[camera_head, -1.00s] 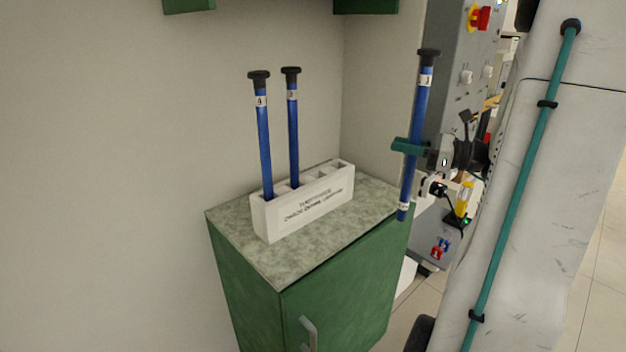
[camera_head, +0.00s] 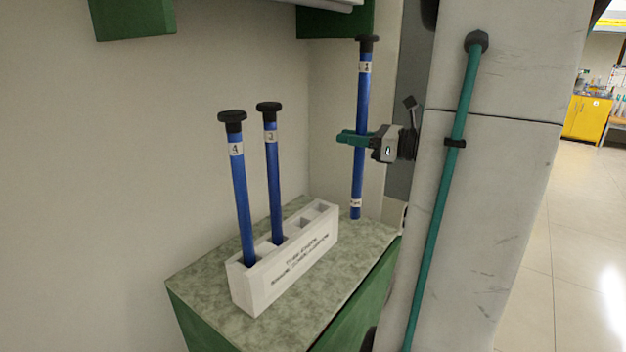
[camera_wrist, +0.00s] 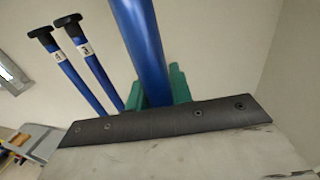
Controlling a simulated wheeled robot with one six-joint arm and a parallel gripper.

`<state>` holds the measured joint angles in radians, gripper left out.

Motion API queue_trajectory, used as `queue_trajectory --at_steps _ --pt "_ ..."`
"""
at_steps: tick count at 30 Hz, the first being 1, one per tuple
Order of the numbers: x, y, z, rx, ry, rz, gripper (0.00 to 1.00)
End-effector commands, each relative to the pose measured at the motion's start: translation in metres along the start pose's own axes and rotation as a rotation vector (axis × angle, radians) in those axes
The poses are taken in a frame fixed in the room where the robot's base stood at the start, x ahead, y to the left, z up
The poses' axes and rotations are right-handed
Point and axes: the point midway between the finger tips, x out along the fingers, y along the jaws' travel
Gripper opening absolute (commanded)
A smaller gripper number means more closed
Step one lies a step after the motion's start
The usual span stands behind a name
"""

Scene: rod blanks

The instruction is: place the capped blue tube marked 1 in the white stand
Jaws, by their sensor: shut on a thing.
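The blue tube marked 1 (camera_head: 362,100), with a black cap, is held upright in my gripper (camera_head: 352,139), whose green fingers are shut around its middle. In the wrist view the tube (camera_wrist: 143,50) rises between the green fingers (camera_wrist: 160,90). Its lower end appears near the back right of the cabinet top; I cannot tell the exact gap. The white stand (camera_head: 262,287) is on the cabinet top, left of the tube. Two blue capped tubes, marked 4 (camera_head: 240,190) and apparently 2 or 3 (camera_head: 273,180), stand in its left part. Open slots show at its right end.
The stand rests on a green cabinet with a speckled top (camera_head: 205,275), against a plain wall. Green wall cabinets (camera_head: 133,18) hang above. A yellow cabinet (camera_head: 587,118) is far off at the right, beyond open floor.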

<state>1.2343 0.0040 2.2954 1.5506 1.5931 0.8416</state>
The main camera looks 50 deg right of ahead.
Motion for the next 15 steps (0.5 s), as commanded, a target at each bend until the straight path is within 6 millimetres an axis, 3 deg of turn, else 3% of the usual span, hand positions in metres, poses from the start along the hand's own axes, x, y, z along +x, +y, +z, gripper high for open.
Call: queue_trajectory --at_steps 3,9,13,15 --pt "0.033 -0.006 0.0 0.001 -0.001 0.006 0.0" --pt "0.076 -0.017 0.0 0.001 0.0 0.003 0.0" --pt "0.1 -0.024 0.0 0.001 -0.001 0.002 0.0" --pt "0.1 -0.025 -0.014 0.008 0.001 -0.003 0.0"
